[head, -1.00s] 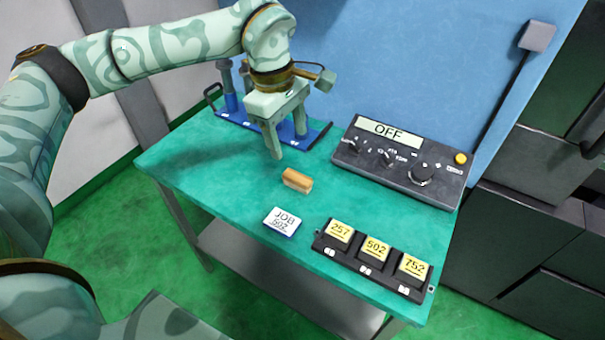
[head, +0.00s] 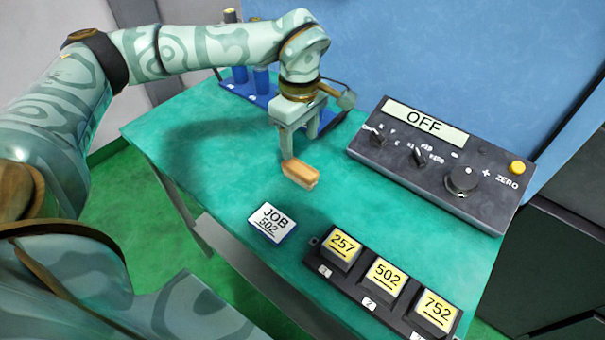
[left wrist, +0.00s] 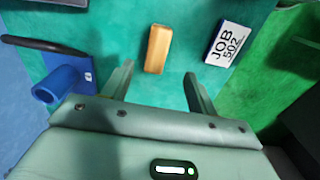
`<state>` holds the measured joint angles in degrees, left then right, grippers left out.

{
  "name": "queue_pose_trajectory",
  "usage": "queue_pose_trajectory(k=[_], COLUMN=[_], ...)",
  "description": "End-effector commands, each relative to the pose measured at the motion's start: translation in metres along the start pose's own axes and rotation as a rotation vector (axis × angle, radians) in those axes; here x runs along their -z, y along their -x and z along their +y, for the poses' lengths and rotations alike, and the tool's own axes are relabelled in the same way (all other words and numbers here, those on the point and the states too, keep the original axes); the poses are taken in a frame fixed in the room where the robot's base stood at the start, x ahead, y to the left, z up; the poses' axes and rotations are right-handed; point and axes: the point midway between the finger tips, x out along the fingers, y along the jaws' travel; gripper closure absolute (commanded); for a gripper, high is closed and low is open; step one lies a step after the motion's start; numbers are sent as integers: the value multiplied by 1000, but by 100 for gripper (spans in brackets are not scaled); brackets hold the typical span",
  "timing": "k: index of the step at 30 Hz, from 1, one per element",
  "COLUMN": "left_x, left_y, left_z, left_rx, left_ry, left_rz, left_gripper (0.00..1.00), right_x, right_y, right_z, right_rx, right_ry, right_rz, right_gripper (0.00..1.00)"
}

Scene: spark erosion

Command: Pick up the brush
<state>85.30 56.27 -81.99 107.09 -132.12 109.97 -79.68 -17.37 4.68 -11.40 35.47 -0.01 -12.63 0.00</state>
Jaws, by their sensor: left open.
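The brush is a small block with an orange-brown wooden top (head: 301,172) and lies on the green table (head: 190,130). My left gripper (head: 299,148) is just behind and above the brush in the head view, pointing down. In the left wrist view the brush (left wrist: 158,49) lies ahead of the fingertips, between the lines of the two open fingers (left wrist: 160,72). The fingers are apart and nothing is between them. The underside of the brush is hidden in the wrist view. My right gripper is not in view.
A white JOB 502 card (head: 272,222) lies in front of the brush. A black rack (head: 365,293) holds blocks marked 257, 502 and 752. A control box (head: 440,165) reading OFF stands right. A blue tray (head: 262,98) with blue cylinders stands behind the gripper.

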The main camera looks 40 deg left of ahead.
Motion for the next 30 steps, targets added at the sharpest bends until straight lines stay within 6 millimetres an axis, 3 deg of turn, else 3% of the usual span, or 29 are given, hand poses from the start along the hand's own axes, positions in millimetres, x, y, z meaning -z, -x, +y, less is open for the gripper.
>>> queue_pose_trajectory(k=[1,3,13,21,28,30], left_x=[0,0,1,4,4,4], left_y=[-17,-30,-58,-100,-100,-99], left_z=[0,0,1,3,3,3], left_rx=[5,3,0,3,-2,-2], left_ry=[0,0,1,1,0,0], left_rz=[-1,0,-1,0,0,0], left_gripper=[42,42,42,42,42,61], right_x=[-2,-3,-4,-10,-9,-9], right_y=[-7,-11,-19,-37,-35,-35], right_z=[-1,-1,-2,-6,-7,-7], right_rx=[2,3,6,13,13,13], right_ry=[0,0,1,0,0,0], right_rz=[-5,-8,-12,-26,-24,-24], right_gripper=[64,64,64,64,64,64])
